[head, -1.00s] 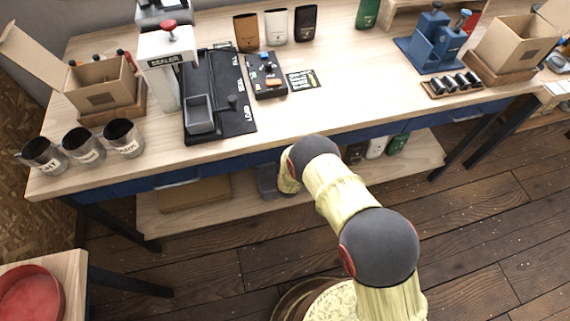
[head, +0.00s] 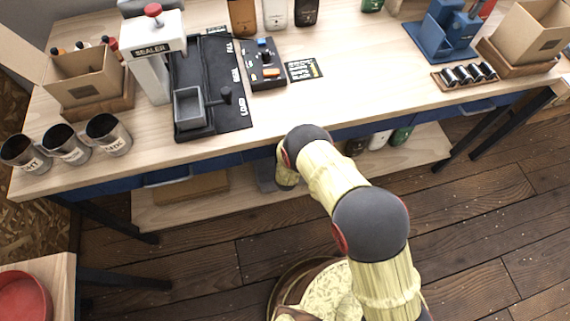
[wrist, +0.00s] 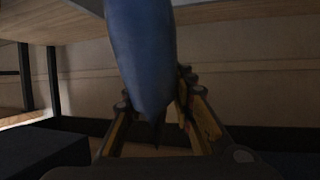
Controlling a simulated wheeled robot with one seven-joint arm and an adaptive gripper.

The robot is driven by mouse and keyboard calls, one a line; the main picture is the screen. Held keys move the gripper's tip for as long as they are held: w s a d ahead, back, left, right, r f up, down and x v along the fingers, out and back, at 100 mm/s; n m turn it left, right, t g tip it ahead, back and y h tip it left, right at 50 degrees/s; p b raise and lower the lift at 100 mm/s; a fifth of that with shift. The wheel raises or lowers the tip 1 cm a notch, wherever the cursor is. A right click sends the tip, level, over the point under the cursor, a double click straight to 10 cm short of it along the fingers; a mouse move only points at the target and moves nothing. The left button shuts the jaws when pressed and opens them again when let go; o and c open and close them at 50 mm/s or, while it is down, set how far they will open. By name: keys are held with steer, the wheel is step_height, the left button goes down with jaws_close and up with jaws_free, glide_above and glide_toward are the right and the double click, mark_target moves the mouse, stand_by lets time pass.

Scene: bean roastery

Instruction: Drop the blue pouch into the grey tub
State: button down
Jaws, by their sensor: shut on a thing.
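The blue pouch (wrist: 142,50) fills the upper middle of the wrist view, hanging from top to centre, narrowing downward. My gripper (wrist: 152,98) is shut on it, with a finger at each side. In the head view my gripper and the pouch are hidden behind my arm, which reaches down toward the bench's lower shelf. A grey box-like thing (head: 265,177), possibly the grey tub, stands on that shelf just left of my arm; it is partly hidden, and I cannot see inside it.
The bench top (head: 340,100) lies above my forearm. A sealer (head: 155,65) with a small grey tray (head: 188,107) stands on it, near several metal cups (head: 66,145). On the lower shelf are a flat cardboard box (head: 193,187) and bags (head: 379,140). The wooden floor is open at right.

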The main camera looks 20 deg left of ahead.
steer(key=c, duration=1.5)
jaws_free()
steer(key=shift+o, duration=0.5)
steer(key=v, duration=1.2)
steer(key=shift+a+f, duration=0.1)
